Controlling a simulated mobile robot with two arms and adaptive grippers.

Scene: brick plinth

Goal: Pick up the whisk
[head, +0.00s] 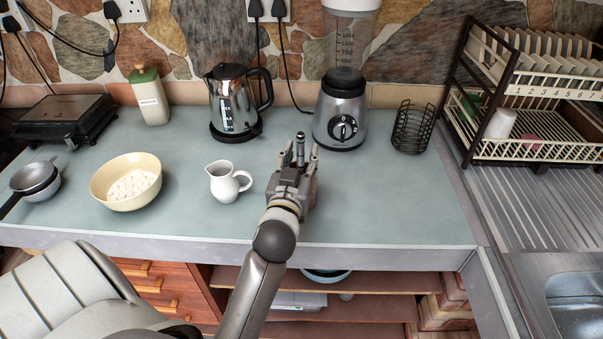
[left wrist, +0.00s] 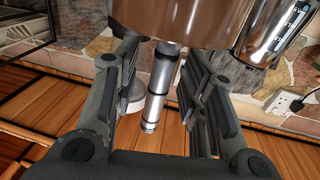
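A silver cylindrical handle, likely the whisk's, stands upright between my left gripper's fingers in the head view (head: 300,147). The handle also shows in the left wrist view (left wrist: 158,88). My left gripper (head: 294,160) is over the counter, in front of the blender. In the left wrist view the left gripper (left wrist: 157,90) has its fingers spread, with gaps on both sides of the handle. A brown rounded container (left wrist: 180,18) is at the handle's base, mostly hidden by my gripper in the head view. The wire end is not visible. My right gripper is not in view.
A white jug (head: 225,183) is close to the left of my gripper, with a cream bowl (head: 108,190) farther left. A kettle (head: 233,97) and blender (head: 340,115) stand behind. A wire holder (head: 412,130) is right. The front right counter (head: 400,210) is clear.

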